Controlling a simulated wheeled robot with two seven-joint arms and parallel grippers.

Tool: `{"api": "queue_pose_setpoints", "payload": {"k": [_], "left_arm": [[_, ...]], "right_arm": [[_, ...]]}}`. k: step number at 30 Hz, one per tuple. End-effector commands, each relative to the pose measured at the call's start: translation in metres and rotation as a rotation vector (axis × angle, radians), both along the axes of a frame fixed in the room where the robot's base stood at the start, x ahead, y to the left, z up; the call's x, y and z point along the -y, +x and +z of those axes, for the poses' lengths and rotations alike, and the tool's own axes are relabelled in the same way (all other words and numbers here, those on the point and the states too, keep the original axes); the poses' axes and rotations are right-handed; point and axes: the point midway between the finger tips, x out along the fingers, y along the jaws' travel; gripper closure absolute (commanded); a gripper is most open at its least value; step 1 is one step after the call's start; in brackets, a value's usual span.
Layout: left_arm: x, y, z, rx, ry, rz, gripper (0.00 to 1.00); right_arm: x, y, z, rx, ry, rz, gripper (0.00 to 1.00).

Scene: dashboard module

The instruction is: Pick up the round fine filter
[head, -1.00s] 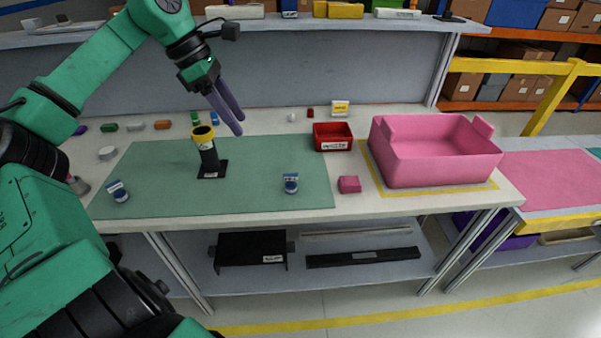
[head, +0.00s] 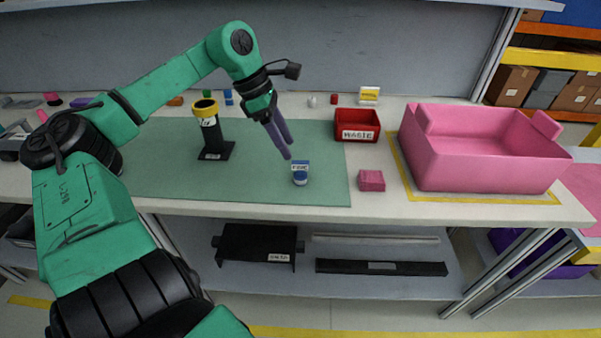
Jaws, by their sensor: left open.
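A small round blue-and-white filter (head: 300,180) stands near the front right of the green mat (head: 240,190). Its small upright label seems to read "FINE". My left gripper (head: 286,149) comes in from the upper left and points down with its two long grey-purple fingers. It is open and empty, its tips just above and slightly left of the filter, apparently not touching it. My right gripper is not in view.
A black cylinder with a yellow rim (head: 207,130) stands on a black base left of the gripper. A red waste bin (head: 357,126), a pink block (head: 371,181) and a large pink bin (head: 485,160) are to the right. Small parts line the back.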

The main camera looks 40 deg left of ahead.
Motion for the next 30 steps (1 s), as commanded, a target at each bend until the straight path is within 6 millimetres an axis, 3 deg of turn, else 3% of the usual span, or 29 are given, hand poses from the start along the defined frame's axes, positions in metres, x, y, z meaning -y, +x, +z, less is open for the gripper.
{"api": "queue_pose_setpoints", "payload": {"k": [13,21,25,26,30], "left_arm": [[0.023,0.021,-0.062,-0.004,0.002,0.0,0.45],[0.025,0.023,-0.068,0.002,0.0,0.002,0.45],[0.025,0.023,-0.068,0.002,0.0,0.002,0.95],[0.025,0.023,-0.068,0.002,0.0,0.002,1.0],[0.025,0.023,-0.067,0.002,0.0,0.002,1.0]], "right_arm": [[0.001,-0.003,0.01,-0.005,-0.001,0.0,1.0],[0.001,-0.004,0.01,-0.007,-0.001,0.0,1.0],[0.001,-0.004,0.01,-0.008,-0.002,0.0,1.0],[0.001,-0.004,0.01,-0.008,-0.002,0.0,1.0],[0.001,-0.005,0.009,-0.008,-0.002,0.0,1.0]]}}
